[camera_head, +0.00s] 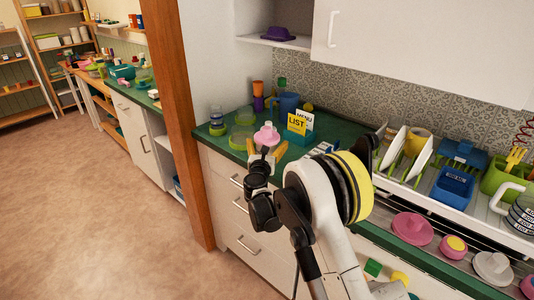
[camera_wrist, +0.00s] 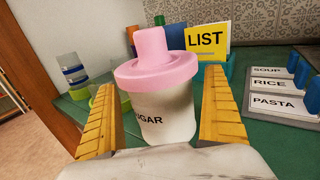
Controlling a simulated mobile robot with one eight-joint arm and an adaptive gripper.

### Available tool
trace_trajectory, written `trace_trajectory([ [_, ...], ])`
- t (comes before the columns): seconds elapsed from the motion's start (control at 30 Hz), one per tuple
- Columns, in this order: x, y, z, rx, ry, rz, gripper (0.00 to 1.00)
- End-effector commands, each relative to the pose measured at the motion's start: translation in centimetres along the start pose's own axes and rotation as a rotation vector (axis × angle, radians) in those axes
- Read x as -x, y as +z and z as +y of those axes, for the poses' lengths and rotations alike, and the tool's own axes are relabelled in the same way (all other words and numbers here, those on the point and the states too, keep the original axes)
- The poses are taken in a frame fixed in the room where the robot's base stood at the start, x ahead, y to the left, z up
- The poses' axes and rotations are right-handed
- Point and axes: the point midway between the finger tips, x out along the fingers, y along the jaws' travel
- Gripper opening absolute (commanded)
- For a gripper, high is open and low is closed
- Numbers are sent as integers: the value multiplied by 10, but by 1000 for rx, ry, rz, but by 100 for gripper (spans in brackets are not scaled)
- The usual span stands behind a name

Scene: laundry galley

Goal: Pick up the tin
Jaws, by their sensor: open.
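The tin is a pale canister with a pink knobbed lid, and it stands upright on the green counter. In the wrist view the tin (camera_wrist: 165,118) fills the middle, with dark lettering reading "UGAR". In the head view mostly its pink lid (camera_head: 266,136) shows, beyond the gripper. My gripper (camera_head: 266,150) is open, its yellow ribbed fingers pointing at the tin. In the wrist view my gripper (camera_wrist: 161,82) has one finger on each side of the tin, and gaps seem to show.
A yellow and teal "LIST" holder (camera_head: 299,126) stands close behind the tin to the right. Clear and green containers (camera_head: 241,138) are to the left. Labelled panels (camera_wrist: 283,90) lie to the right. A blue mug (camera_head: 288,103) stands behind. A wooden post (camera_head: 172,100) borders the counter's left.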

Motion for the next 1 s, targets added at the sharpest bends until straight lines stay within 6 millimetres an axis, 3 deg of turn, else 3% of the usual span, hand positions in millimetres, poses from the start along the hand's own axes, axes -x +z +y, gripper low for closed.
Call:
trace_trajectory([
  [0.17,0,1,0,0,0,0,96],
  [0.3,0,1,0,0,0,0,54],
  [0.37,0,1,0,0,0,0,37],
  [0.77,0,4,0,0,0,0,37],
  [1.0,0,27,0,0,0,0,37],
])
